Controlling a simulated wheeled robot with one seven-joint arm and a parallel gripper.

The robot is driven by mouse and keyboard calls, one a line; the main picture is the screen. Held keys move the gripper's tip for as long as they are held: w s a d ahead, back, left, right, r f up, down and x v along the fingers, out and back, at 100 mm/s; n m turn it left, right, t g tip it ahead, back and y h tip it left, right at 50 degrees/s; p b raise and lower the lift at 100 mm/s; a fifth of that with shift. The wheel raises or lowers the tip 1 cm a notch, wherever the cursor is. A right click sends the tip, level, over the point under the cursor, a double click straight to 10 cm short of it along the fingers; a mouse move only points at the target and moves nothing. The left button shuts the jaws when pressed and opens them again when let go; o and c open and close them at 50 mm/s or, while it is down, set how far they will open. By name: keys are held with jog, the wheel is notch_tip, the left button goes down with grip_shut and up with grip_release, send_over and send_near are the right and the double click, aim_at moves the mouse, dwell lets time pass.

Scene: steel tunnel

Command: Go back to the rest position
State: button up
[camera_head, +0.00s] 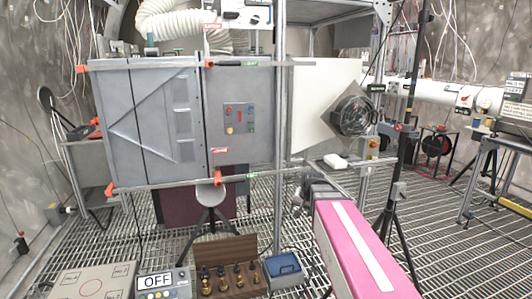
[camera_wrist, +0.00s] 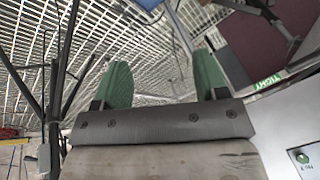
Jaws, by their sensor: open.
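My gripper (camera_wrist: 162,76) shows in the wrist view as two green fingers standing well apart. Nothing is between them; behind the gap are blurred grating and structure. In the head view my pink arm with a white stripe reaches from the bottom right toward the middle. Its far end is near the foot of a steel post, and the fingers cannot be made out there.
A grey cabinet (camera_head: 150,122) on a steel frame stands ahead. A black tripod (camera_head: 392,205) stands close to my arm's right. A row of brass pieces in a wooden stand (camera_head: 228,270), a blue box (camera_head: 284,270) and an "OFF" display (camera_head: 157,281) are at the front. Grating floor (camera_head: 455,255) is open at right.

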jog(key=s+d+f+n+g+h, duration=0.2)
jog(key=s+d+f+n+g, duration=0.1)
jog(key=s+f, duration=1.1)
jog(key=shift+s+d+g, duration=0.4)
jog(key=shift+s+d, duration=0.15)
jog(key=shift+d, duration=0.15)
